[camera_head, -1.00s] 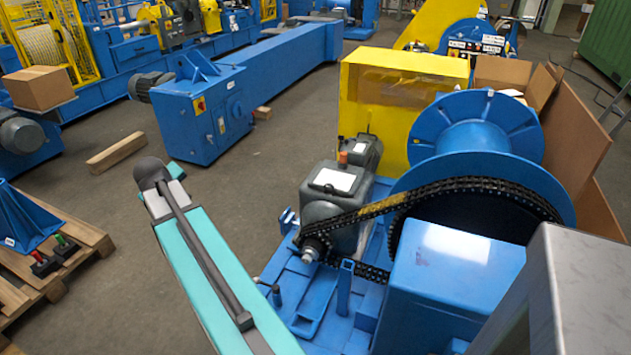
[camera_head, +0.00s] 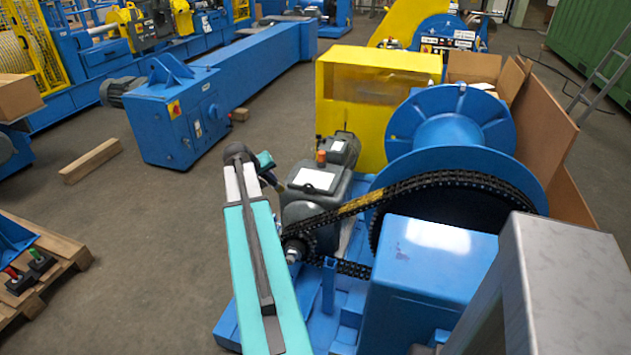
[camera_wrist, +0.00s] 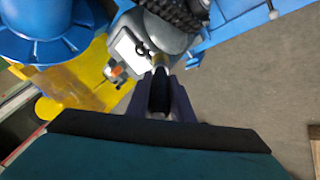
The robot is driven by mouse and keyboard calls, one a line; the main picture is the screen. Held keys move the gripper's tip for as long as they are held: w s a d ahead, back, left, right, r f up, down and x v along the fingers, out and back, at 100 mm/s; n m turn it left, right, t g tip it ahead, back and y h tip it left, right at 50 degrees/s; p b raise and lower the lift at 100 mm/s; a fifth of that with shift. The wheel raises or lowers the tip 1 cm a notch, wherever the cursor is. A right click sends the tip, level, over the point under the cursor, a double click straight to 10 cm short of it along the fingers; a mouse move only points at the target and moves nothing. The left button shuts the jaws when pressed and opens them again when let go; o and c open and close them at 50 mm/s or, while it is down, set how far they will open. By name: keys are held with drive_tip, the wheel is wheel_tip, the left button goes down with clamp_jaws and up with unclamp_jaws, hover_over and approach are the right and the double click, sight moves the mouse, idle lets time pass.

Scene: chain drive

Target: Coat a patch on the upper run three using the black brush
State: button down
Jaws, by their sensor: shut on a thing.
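The black brush (camera_wrist: 160,92) is held in my gripper (camera_wrist: 160,100), its dark handle between the fingers and its pale tip pointing away from the wrist. In the head view my gripper (camera_head: 270,176) is small and partly hidden behind my arm, near the grey gearbox. The black chain's upper run (camera_head: 410,187) slopes from the small sprocket (camera_head: 296,246) up to the large blue reel, with a yellowish stretch along its middle. The chain (camera_wrist: 181,14) also shows at the top of the wrist view. The brush tip appears apart from the chain.
The grey gearbox (camera_head: 316,200) stands left of the reel (camera_head: 455,140). A blue box (camera_head: 430,262) stands in front of the chain. A yellow box (camera_head: 375,95) is behind. Red and green handles (camera_head: 33,252) stand on the left pallet. Open floor lies left of my arm.

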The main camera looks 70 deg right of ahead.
drive_tip(key=s+d+f+m+g, duration=0.1)
drive_tip(key=s+d, duration=0.3)
drive_tip(key=s, duration=0.3)
drive_tip(key=s+d+f+m+g, duration=0.1)
drive_tip(key=s+d+m, duration=0.1)
drive_tip(key=s+d, duration=0.2)
drive_tip(key=s, duration=0.3)
drive_tip(key=shift+s+d+g, duration=0.15)
drive_tip(key=shift+s+g, duration=0.1)
drive_tip(key=shift+g, duration=0.05)
drive_tip(key=shift+f, duration=0.1)
drive_tip(key=shift+s+d+f+b, duration=0.1)
drive_tip(key=shift+s+f+b, duration=0.45)
drive_tip(key=shift+s+f, duration=0.5)
drive_tip(key=shift+s+f+b, duration=0.5)
drive_tip(key=shift+s+f, duration=0.3)
drive_tip(key=shift+f, duration=0.4)
drive_tip(key=shift+s+f, duration=0.35)
drive_tip(key=shift+f, duration=0.1)
drive_tip(key=shift+s+r, duration=0.1)
drive_tip(key=shift+s+d+r+p, duration=0.1)
drive_tip(key=shift+s+r+p, duration=0.4)
drive_tip(key=shift+s+r, duration=0.7)
drive_tip(key=shift+s, duration=0.1)
